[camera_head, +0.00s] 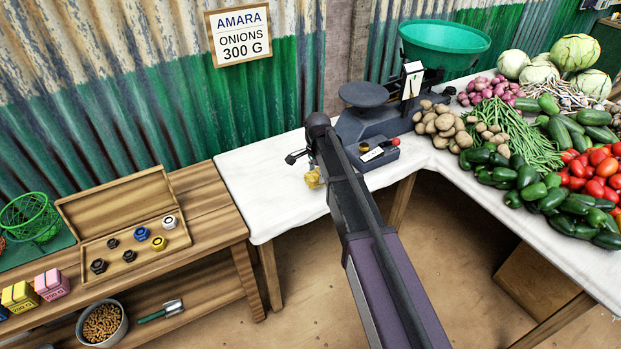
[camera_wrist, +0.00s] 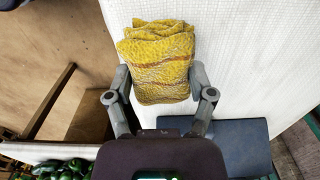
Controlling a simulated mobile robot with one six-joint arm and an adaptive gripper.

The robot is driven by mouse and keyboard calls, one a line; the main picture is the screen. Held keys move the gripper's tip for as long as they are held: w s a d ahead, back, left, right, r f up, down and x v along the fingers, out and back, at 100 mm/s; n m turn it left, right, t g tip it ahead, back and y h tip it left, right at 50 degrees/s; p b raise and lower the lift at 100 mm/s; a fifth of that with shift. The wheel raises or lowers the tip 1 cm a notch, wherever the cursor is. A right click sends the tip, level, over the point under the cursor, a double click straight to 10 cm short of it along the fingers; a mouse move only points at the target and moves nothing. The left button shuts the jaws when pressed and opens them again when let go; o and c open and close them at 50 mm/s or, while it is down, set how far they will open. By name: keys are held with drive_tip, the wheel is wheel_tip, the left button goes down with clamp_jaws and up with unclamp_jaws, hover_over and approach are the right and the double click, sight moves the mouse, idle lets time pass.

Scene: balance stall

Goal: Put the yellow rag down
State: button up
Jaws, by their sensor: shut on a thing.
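The yellow rag (camera_wrist: 160,62) is a folded, textured cloth with brownish stripes. In the wrist view it sits between the two fingers of my gripper (camera_wrist: 161,88), which are closed on its sides. In the head view a small part of the rag (camera_head: 313,178) shows beside my gripper (camera_head: 303,166), over the white-covered table (camera_head: 270,200). My arm hides much of that area. I cannot tell whether the rag touches the cloth.
A dark balance scale (camera_head: 368,115) with a green pan (camera_head: 444,42) stands right of my gripper. Potatoes (camera_head: 440,122) and other vegetables lie further right. A wooden weight box (camera_head: 120,250) is on the left bench. The white cloth left of my gripper is clear.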

sight(311, 176)
drive_tip(key=shift+w+a+f, duration=0.15)
drive_tip(key=shift+w+a, duration=0.85)
drive_tip(key=shift+w, duration=0.2)
drive_tip(key=shift+f+b, duration=1.75)
drive_tip(key=shift+b, duration=0.1)
drive_tip(key=shift+f, duration=0.15)
drive_tip(key=o, duration=1)
drive_tip(key=shift+c, duration=0.2)
drive_tip(key=shift+r, duration=0.2)
